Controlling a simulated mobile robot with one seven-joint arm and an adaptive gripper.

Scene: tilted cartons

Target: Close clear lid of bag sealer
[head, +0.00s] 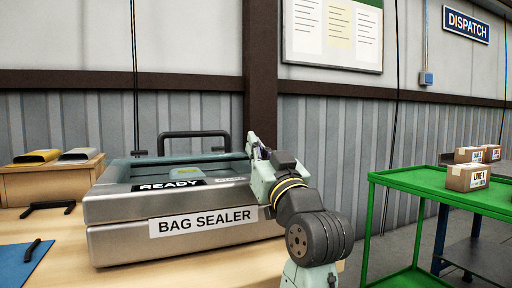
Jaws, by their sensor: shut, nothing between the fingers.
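The bag sealer (120,215) is a grey metal case on the wooden table, with a "BAG SEALER" label on its front and a "READY" panel on top. Its clear, teal-tinted lid (135,162) lies low and nearly flat over the top. I cannot tell whether a gap is left under it. A black bar handle (195,134) stands up behind the lid. My gripper (252,139) is shut and empty at the lid's right end. I cannot tell whether it touches the lid. My arm hides the sealer's right side.
A wooden box (50,185) with yellow and grey items stands at the left. A black handle-shaped piece (48,208) and a blue mat (18,262) lie on the table (170,270). A green cart (430,183) with cartons (468,177) stands at the right. A wall is behind.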

